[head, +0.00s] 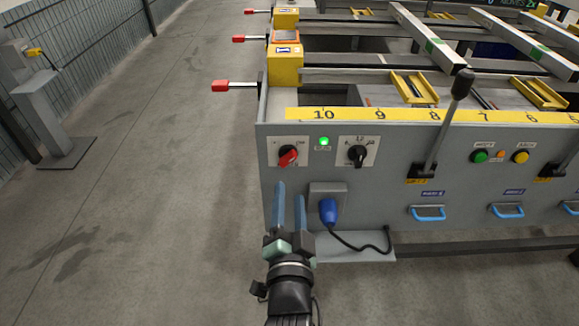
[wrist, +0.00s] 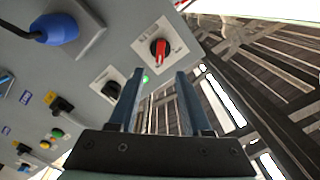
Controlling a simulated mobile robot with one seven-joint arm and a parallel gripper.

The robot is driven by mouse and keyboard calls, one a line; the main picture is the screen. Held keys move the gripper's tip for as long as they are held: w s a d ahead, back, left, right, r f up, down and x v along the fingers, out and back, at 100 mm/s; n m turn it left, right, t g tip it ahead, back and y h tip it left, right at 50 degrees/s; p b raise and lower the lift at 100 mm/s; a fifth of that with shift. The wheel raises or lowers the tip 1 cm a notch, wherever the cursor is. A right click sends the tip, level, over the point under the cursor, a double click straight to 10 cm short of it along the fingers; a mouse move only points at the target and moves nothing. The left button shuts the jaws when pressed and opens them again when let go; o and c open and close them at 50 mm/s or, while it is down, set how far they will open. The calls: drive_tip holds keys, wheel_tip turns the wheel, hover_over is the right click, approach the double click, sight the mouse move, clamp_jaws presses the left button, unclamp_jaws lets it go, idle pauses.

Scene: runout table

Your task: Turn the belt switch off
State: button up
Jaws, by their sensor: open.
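The belt switch looks to be the red rotary knob (head: 288,156) on a white square plate at the left end of the grey machine panel. Its pointer is tilted in the head view. The red knob also shows in the wrist view (wrist: 159,48), beyond the fingertips. A green lamp (head: 324,141) is lit just right of it. A black rotary knob (head: 357,154) sits further right. My gripper (head: 290,190) is open and empty, with its blue fingers just below the red knob in the head view. I cannot tell whether a fingertip touches the panel.
A blue plug (head: 328,211) with a black cable sticks out of a grey socket box close to the right of my fingers. A black-knobbed lever (head: 440,125) stands further right. Red-tipped handles (head: 220,86) jut from the machine's left side.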

sight(289, 161)
drive_tip(key=w+b, duration=0.2)
drive_tip(key=w, duration=0.5)
drive_tip(key=shift+w+f, duration=0.1)
drive_tip(key=shift+w, duration=0.3)
drive_tip(key=shift+w+b, duration=0.35)
drive_tip(key=shift+w, duration=0.3)
clamp_jaws()
